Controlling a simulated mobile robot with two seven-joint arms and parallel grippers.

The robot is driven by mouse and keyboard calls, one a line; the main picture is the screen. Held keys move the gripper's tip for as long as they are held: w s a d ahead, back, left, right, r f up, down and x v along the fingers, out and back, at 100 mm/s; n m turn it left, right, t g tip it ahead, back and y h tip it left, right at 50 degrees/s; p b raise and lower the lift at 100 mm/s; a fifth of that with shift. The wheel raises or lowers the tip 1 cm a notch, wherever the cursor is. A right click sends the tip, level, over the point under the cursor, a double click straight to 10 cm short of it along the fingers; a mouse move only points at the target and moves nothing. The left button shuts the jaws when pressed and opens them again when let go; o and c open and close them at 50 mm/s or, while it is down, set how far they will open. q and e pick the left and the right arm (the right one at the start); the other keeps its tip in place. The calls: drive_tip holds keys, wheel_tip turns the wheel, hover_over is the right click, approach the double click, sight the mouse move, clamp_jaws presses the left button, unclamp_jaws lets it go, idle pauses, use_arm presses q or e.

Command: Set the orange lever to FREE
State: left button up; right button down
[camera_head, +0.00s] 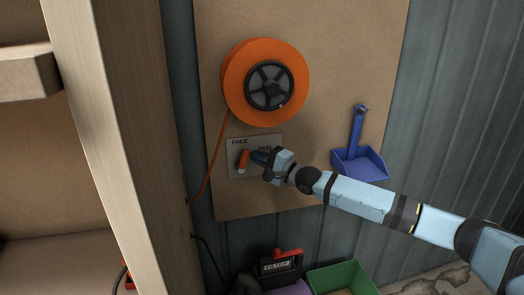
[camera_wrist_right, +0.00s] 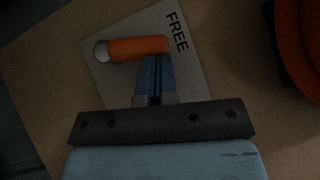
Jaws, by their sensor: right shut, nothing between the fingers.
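The orange lever (camera_head: 243,162) is on a grey plate (camera_head: 234,171) on the brown board. It stands nearly upright, its upper end towards the word FREE. A second label to the right is partly hidden by my gripper. In the right wrist view the lever (camera_wrist_right: 138,48) has a round grey end at left, and its orange end points towards FREE. My right gripper (camera_head: 256,157) is shut and empty, just right of the lever. Its fingertips (camera_wrist_right: 154,60) meet the lever's edge in the wrist view; I cannot tell if they touch. My left gripper is not in view.
An orange reel (camera_head: 236,80) hangs above the plate, its hose running down at left. A blue dustpan (camera_head: 360,163) hangs at right above my right arm. A wooden post (camera_head: 115,120) stands at left. A green bin (camera_head: 342,278) and a FILTER-labelled box (camera_head: 276,266) are below.

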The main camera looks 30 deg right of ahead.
use_arm(q)
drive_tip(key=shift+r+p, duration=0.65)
drive_tip(key=shift+p, duration=0.4)
use_arm(e)
drive_tip(key=shift+w+a+r, duration=0.2)
drive_tip(key=shift+a+r, duration=0.35)
drive_tip(key=shift+a, duration=0.05)
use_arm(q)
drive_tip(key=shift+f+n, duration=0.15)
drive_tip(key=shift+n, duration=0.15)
use_arm(e)
drive_tip(key=shift+a, duration=0.1)
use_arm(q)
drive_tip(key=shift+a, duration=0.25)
